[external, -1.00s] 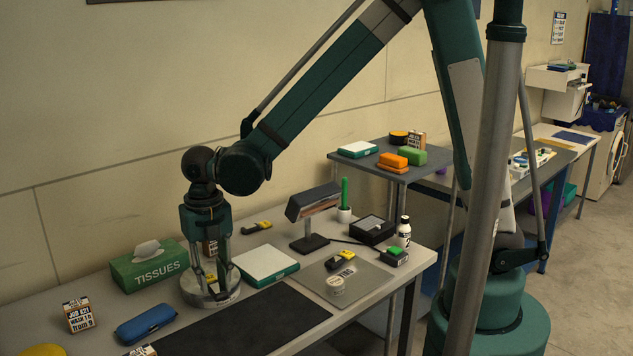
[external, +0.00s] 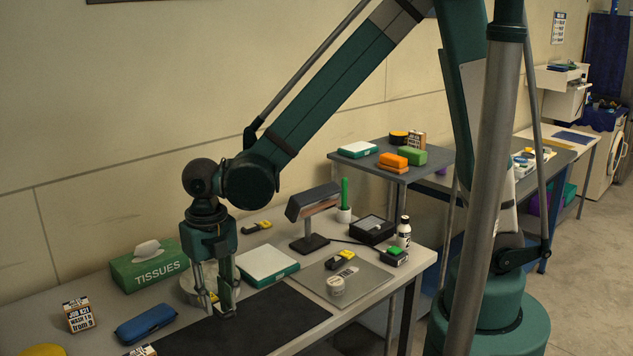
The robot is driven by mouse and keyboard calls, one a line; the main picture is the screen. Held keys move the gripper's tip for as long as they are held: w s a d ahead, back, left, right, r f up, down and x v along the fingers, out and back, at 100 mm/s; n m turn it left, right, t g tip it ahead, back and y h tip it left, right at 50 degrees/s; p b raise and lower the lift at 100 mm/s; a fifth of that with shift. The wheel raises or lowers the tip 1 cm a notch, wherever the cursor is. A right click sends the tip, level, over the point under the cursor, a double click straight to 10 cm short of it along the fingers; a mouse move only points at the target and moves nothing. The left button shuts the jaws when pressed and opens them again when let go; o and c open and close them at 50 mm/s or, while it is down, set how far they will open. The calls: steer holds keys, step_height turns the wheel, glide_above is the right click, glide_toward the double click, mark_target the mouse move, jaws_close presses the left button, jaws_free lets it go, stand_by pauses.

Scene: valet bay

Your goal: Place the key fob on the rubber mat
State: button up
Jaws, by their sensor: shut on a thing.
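My gripper (external: 222,308) points down over the left back part of the black rubber mat (external: 270,318), close above it. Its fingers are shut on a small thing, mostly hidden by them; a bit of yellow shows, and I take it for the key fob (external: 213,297). I cannot tell whether it touches the mat. A pale round dish (external: 190,290) stands just behind and left of the fingers, partly hidden by them.
A white-topped green box (external: 267,263), a tissue box (external: 150,267) and a blue case (external: 146,324) stand around the mat. The mat's right part is clear.

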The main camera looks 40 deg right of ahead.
glide_above(226, 337)
steer(key=shift+f, duration=2.85)
steer(key=shift+f, duration=0.1)
steer(key=shift+f, duration=2)
steer(key=shift+f+b, duration=0.15)
steer(key=shift+b, duration=0.2)
steer(key=o, duration=0.9)
steer(key=shift+r, duration=0.2)
steer(key=shift+r+p, duration=0.45)
steer(key=shift+r, duration=5.55)
